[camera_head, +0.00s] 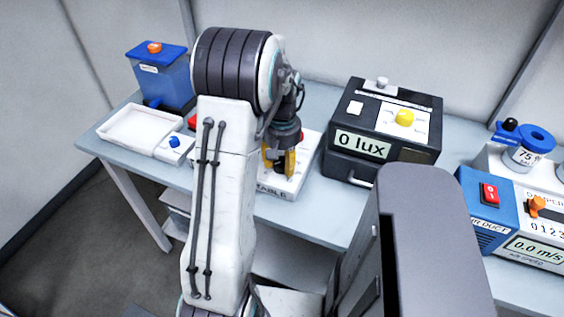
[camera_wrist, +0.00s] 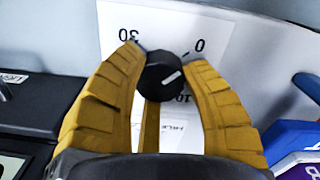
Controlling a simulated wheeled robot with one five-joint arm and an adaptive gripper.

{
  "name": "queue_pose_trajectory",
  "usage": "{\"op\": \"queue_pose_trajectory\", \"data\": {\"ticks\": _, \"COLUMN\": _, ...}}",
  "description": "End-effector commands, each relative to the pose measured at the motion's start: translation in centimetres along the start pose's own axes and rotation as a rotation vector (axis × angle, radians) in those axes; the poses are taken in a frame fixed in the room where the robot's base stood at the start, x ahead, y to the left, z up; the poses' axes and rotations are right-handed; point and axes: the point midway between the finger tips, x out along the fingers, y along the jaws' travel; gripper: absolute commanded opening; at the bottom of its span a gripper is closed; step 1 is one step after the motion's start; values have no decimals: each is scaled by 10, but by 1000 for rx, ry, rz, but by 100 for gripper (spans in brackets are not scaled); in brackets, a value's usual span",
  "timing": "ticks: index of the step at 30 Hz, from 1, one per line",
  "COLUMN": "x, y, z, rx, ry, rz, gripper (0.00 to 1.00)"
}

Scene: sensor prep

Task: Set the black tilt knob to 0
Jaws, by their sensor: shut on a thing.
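The black tilt knob (camera_wrist: 163,73) sits between the yellow fingers of my gripper (camera_wrist: 160,65) in the wrist view, and the gripper is shut on it. A white pointer line on the knob's face slants up to the right, on the side of the 0 and 10 marks. Exactly which mark it meets is hard to tell. The white dial plate (camera_wrist: 165,22) shows 30 at upper left and 0 at upper right; the 10 is partly covered. In the head view my gripper (camera_head: 280,163) points down over the white table unit (camera_head: 275,191), and the knob is hidden there.
A black lux box (camera_head: 378,125) with a yellow knob stands right of my gripper, reading 0 lux. A blue air-duct unit (camera_head: 484,235) is farther right. A white tray (camera_head: 140,130) and a blue container (camera_head: 161,80) stand at left.

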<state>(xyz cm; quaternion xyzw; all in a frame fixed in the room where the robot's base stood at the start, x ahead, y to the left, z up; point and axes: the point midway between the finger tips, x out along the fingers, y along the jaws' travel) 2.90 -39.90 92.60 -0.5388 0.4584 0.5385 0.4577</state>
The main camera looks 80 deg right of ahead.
Motion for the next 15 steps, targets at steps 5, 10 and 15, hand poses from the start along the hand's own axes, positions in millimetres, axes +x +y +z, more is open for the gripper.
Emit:
{"op": "queue_pose_trajectory", "data": {"ticks": 5, "x": 3, "y": 0, "z": 3, "rx": -4, "ry": -11, "rz": -3, "gripper": 10}}
{"op": "queue_pose_trajectory", "data": {"ticks": 10, "x": 3, "y": 0, "z": 3, "rx": -4, "ry": -10, "rz": -3, "gripper": 10}}
{"op": "queue_pose_trajectory", "data": {"ticks": 15, "x": 2, "y": 0, "z": 2, "rx": -3, "ry": -8, "rz": -2, "gripper": 55}}
